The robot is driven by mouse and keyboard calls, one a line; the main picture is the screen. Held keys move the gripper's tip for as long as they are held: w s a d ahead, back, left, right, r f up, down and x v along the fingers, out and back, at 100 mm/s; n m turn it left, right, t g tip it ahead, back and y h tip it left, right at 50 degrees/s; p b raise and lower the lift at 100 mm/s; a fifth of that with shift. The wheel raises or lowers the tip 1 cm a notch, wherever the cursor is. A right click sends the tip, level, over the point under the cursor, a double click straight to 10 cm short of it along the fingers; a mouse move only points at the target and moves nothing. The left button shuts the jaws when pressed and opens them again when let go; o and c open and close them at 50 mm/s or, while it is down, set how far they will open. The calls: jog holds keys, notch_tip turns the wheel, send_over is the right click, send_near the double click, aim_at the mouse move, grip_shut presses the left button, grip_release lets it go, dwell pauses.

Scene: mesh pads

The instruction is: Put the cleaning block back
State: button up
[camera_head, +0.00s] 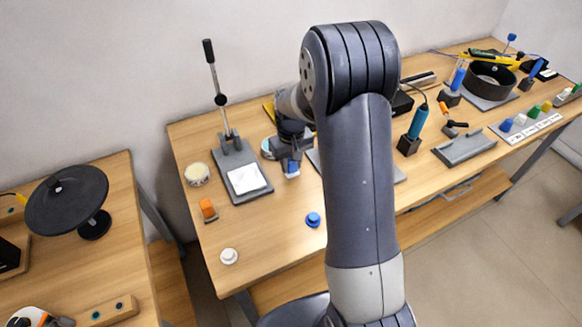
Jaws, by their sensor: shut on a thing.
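My gripper (291,154) is at the back of the middle table, left of my arm's large links. It points down and is shut on a small blue and pale block (291,169), which I take to be the cleaning block. Only part of the block shows below the fingers, and I cannot tell whether it touches the table. The gripper is just right of a grey lever press (258,191) with a white pad (245,177) on its base.
A round tin (197,174), an orange block (208,208), a white knob (229,256) and a blue knob (313,219) stand on the table (270,234). My arm hides the table's middle. Soldering tools and a grey tray (466,148) stand to the right.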

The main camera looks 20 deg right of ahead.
aim_at(291, 169)
jog(key=shift+f, duration=1.25)
jog(key=shift+f, duration=0.1)
jog(key=shift+f, duration=0.15)
jog(key=o, duration=1)
jog(key=shift+c, duration=0.2)
notch_tip(291, 169, up, 13)
jog(key=shift+f+b, duration=0.2)
jog(key=shift+b, duration=0.25)
